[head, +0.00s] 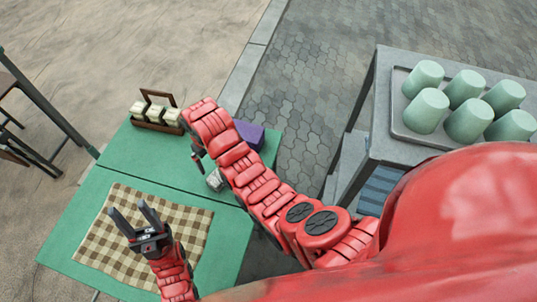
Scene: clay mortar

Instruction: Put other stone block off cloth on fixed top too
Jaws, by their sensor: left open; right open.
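The brown-and-cream checked cloth (190,222) lies on the near section of the green table. My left gripper (133,214) is open over the cloth, its two dark fingers apart with nothing between them. A small grey-white block (214,180), which looks like stone, is on the far green section (127,147), close to the seam. My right arm reaches over the table, and its gripper (198,160) is open, partly hidden by the arm, just up and left of this block. I cannot tell whether they touch. No stone block shows on the visible cloth; my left gripper hides part of it.
A wooden caddy with pale jars (171,117) stands at the table's far edge. A purple object (249,134) is partly behind my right arm. A grey stand at right carries a tray (398,112) of several mint cups (427,110). A dark-framed seat (45,105) is at left.

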